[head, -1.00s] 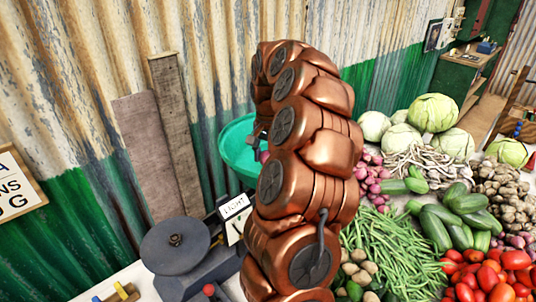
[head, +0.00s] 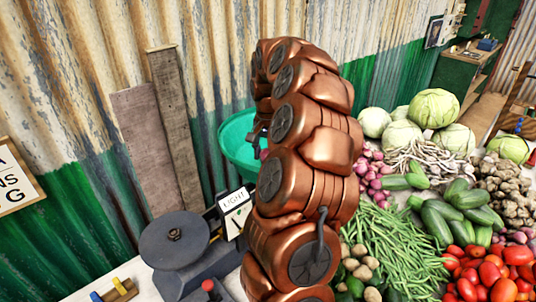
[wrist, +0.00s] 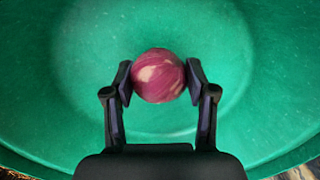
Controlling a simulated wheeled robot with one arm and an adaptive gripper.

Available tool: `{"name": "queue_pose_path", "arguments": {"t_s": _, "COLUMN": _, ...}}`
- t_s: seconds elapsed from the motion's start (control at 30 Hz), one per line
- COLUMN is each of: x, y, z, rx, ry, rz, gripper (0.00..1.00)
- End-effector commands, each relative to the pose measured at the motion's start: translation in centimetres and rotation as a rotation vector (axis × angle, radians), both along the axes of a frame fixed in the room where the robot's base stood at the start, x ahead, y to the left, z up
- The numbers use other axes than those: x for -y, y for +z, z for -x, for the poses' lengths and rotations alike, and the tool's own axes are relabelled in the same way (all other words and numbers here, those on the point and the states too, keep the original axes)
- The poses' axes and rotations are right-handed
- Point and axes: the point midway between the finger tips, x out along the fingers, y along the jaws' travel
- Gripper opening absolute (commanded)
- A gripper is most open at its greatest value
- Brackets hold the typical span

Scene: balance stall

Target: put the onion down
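The onion (wrist: 158,76) is round and purple-red with pale patches. In the wrist view it sits between the two fingertips of my gripper (wrist: 159,82), which press close on both its sides. The green pan (wrist: 60,85) spreads below and around it. I cannot tell whether the onion touches the pan's floor. In the head view the green pan (head: 234,148) is partly hidden behind my arm. Only a sliver of the onion (head: 264,154) shows there, beside my gripper (head: 259,138).
A balance scale with a dark round plate (head: 174,240) and a "LIGHT" card (head: 235,208) stands left of my arm. Cucumbers (head: 440,222), green beans (head: 385,245), tomatoes (head: 490,275) and cabbages (head: 433,108) crowd the right. A corrugated wall (head: 110,60) stands behind.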

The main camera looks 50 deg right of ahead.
Motion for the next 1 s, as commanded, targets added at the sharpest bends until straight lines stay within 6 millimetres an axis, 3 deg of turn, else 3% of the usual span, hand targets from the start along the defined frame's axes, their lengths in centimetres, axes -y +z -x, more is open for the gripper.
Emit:
{"name": "queue_pose_path", "arguments": {"t_s": 0.2, "x": 0.0, "y": 0.0, "z": 0.0, "rx": 0.000, "ry": 0.000, "rz": 0.000, "gripper": 0.79}}
{"name": "queue_pose_path", "arguments": {"t_s": 0.57, "x": 0.0, "y": 0.2, "z": 0.0, "rx": 0.000, "ry": 0.000, "rz": 0.000, "gripper": 0.79}}
{"name": "queue_pose_path", "arguments": {"t_s": 0.83, "x": 0.1, "y": 1.8, "z": -0.1, "rx": 0.003, "ry": -0.002, "rz": 0.002, "gripper": 0.79}}
{"name": "queue_pose_path", "arguments": {"t_s": 1.0, "x": 0.1, "y": 3.8, "z": -0.1, "rx": 0.003, "ry": 0.000, "rz": 0.002, "gripper": 0.79}}
